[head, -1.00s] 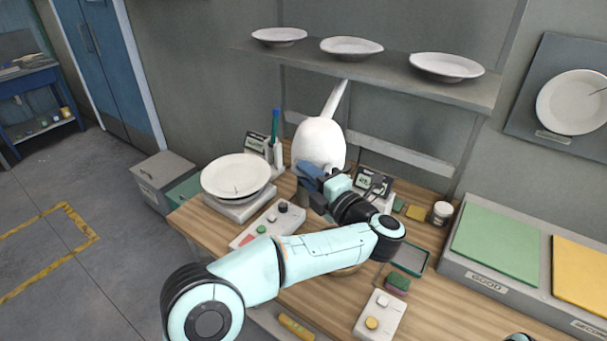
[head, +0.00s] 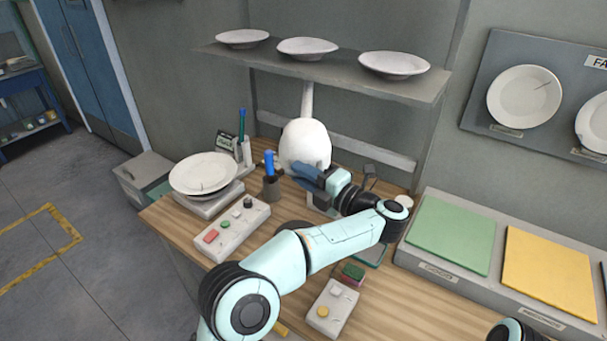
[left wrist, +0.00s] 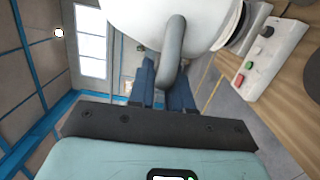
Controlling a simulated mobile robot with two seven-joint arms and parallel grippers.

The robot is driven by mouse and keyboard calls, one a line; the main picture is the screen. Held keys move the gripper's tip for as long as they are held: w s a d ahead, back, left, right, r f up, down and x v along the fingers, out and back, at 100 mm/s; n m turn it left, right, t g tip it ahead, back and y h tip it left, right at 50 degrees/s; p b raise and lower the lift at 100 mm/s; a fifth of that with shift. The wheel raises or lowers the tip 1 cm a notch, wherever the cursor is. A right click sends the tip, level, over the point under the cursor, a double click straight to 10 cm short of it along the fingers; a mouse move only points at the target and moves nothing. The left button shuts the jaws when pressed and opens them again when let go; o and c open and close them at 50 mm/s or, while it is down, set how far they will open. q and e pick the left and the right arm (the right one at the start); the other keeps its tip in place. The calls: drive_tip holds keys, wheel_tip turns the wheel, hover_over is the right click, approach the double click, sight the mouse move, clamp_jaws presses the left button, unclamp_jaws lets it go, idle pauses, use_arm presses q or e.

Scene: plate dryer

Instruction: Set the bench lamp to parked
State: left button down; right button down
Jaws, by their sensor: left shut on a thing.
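The bench lamp has a rounded white head (head: 305,145) on a pale arm (head: 307,97) that rises almost straight up in front of the shelf. In the left wrist view the white head (left wrist: 165,22) fills the top, with a curved grey handle (left wrist: 172,50) on it. My left gripper (head: 306,174) is at the lower front of the head. In the left wrist view its blue fingers (left wrist: 165,80) are shut on the handle, one on each side. The lamp's base is hidden behind my arm and other things. My right gripper is out of view.
A shelf (head: 330,72) with plates is above the lamp. On the bench, a stacked plate (head: 203,172), a button box (head: 230,229) and a pot with a blue tool (head: 270,180) stand left of my gripper. Green (head: 452,235) and yellow (head: 550,272) pads are at right.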

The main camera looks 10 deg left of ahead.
use_arm(q)
drive_tip(key=shift+d+r, duration=0.1)
drive_tip(key=shift+d, duration=0.05)
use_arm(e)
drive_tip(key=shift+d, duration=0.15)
use_arm(q)
drive_tip(key=c, duration=1.1)
unclamp_jaws()
drive_tip(key=shift+w, duration=0.1)
drive_tip(key=b+v, duration=0.2)
drive_tip(key=v, duration=1.1)
drive_tip(key=shift+d, duration=0.2)
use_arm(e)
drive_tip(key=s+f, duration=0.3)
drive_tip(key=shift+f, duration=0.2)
